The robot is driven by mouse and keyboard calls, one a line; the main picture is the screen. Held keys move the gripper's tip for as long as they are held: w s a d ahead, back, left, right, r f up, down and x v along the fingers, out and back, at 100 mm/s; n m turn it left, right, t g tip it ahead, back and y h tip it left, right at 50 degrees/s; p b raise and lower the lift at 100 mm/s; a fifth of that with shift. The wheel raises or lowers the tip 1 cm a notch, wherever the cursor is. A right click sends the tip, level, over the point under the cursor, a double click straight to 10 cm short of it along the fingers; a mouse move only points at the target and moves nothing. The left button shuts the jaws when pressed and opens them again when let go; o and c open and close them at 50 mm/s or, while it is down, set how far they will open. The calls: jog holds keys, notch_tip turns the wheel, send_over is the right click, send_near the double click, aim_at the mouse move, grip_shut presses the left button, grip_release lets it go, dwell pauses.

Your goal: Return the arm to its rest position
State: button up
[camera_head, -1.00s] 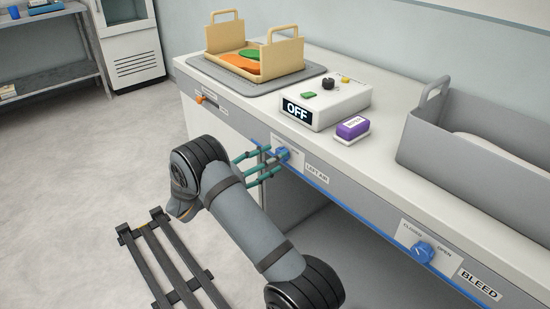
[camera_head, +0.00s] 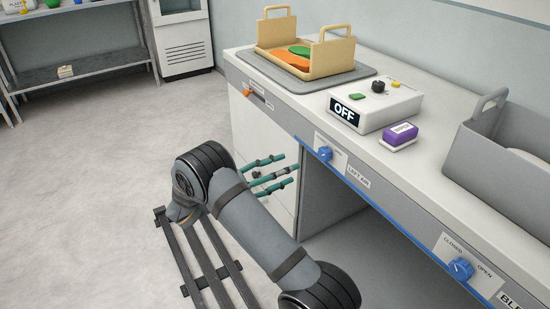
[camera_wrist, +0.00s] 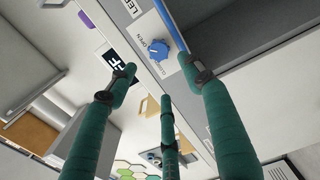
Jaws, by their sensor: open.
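My gripper (camera_head: 275,174) has green fingers with dark bands. In the head view it hangs in front of the cabinet, below and left of the blue "LEFT AIR" knob (camera_head: 325,154), apart from it. In the wrist view its three fingers (camera_wrist: 160,100) are spread with nothing between them. The blue knob also shows there (camera_wrist: 158,50), beyond the fingertips, on the bench front. My arm reaches from the lower right of the head view, bent at a dark joint. The rail under it shows as dark bars.
The bench top (camera_head: 440,112) carries a tan basket (camera_head: 330,56) with orange and green pieces, a control box (camera_head: 375,106) reading OFF, a purple block (camera_head: 399,134) and a grey bin (camera_head: 510,165). The blue BLEED knob (camera_head: 461,269) is lower right. The floor (camera_head: 100,150) at left is clear.

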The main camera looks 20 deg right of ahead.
aim_at(321, 156)
jog(key=x, duration=1.2)
jog(key=shift+d, duration=0.15)
jog(key=shift+r, duration=0.1)
jog(key=shift+n, duration=0.3)
